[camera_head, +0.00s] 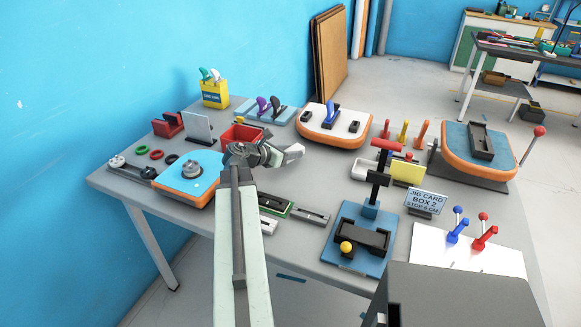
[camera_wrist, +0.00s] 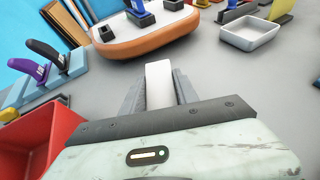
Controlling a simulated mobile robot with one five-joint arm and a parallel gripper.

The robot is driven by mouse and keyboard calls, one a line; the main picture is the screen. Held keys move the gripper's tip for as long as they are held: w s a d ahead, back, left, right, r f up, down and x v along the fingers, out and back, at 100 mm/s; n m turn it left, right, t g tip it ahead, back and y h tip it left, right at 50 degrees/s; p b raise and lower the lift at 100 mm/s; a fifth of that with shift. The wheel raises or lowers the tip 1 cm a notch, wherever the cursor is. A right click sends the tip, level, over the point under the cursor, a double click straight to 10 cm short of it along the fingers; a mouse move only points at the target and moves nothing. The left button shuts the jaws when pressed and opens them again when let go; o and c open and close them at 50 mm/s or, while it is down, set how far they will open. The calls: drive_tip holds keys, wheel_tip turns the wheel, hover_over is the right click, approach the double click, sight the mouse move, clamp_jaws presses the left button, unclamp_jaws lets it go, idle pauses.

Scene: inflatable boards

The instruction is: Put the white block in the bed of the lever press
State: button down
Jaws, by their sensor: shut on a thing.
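My gripper (camera_head: 292,153) is shut on the white block (camera_wrist: 160,82), which sticks out between the two fingers in the wrist view. In the head view the gripper is above the table's middle, right of the red bin, and the block is hard to tell from the fingers. The fixture that looks like the lever press (camera_head: 345,262) stands at the table's front, right of my arm. It has a blue base, an upright column and a red cross handle (camera_head: 388,145). Its black bed (camera_head: 365,238) looks empty, with a yellow knob (camera_head: 346,248) beside it.
The red bin (camera_head: 238,133) is left of my gripper. An orange-edged white board (camera_head: 318,126) lies behind it. Right of the press stand a sign (camera_head: 426,202) and a blue-topped board (camera_head: 455,145) beside a red-knobbed lever (camera_head: 539,132). A shallow white tray (camera_wrist: 250,33) is at right in the wrist view.

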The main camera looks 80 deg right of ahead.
sight(291, 165)
wheel_tip(291, 165, down, 4)
drive_tip(key=b, duration=0.3)
drive_tip(key=shift+b, duration=0.3)
drive_tip(key=shift+r, duration=0.3)
drive_tip(key=shift+f, duration=0.2)
drive_tip(key=c, duration=0.9)
unclamp_jaws()
drive_tip(key=shift+r, duration=0.1)
drive_tip(key=shift+w+a+r+p, duration=0.15)
drive_tip(key=shift+r+p, duration=0.15)
drive_tip(key=shift+p, duration=0.15)
drive_tip(key=p+v, duration=0.2)
drive_tip(key=v, duration=0.5)
drive_tip(key=shift+p, duration=0.35)
